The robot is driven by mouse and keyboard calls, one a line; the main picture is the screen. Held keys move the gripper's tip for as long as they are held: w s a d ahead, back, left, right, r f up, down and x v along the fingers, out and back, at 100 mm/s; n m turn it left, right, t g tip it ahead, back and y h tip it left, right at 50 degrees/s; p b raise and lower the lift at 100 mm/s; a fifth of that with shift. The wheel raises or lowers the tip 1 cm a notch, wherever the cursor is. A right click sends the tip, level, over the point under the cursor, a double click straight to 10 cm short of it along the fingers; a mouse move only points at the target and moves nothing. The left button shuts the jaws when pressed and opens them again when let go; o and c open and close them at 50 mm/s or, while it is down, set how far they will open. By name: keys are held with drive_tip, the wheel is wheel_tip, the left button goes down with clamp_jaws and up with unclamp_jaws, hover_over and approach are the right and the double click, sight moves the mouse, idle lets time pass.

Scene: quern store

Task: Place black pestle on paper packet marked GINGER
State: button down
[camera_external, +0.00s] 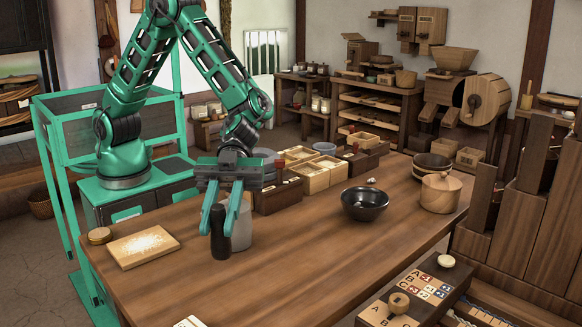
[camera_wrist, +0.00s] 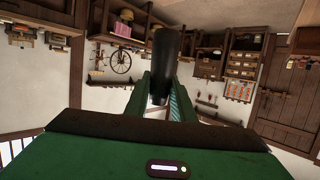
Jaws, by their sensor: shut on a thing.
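The black pestle (camera_external: 220,235) hangs upright between the green fingers of my gripper (camera_external: 219,215) over the near left part of the wooden table. My gripper is shut on it. I cannot tell whether its lower end touches the table. In the wrist view the pestle (camera_wrist: 164,65) shows dark between the fingers (camera_wrist: 163,100). A pale sheet or packet (camera_external: 189,322) is cut off at the bottom edge of the external view, with dark marks too small to read. I cannot make out the word GINGER anywhere.
A light grey cylinder (camera_external: 240,228) stands right behind the pestle. A black bowl (camera_external: 365,204) and lidded wooden pot (camera_external: 440,193) stand right. The table's middle front is clear.

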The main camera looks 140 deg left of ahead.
drive_tip(key=shift+w+d+f, duration=0.5)
drive_tip(key=shift+d+f, duration=1.05)
drive_tip(key=shift+f, duration=0.1)
drive_tip(key=shift+w+d+f, duration=0.55)
drive_tip(key=shift+d+f, duration=1)
drive_tip(key=shift+f, duration=0.1)
drive_tip(key=shift+w+d+f, duration=0.5)
drive_tip(key=shift+d+f, duration=1.05)
drive_tip(key=shift+f, duration=0.1)
drive_tip(key=shift+f, duration=0.1)
drive_tip(key=c, duration=1.5)
unclamp_jaws()
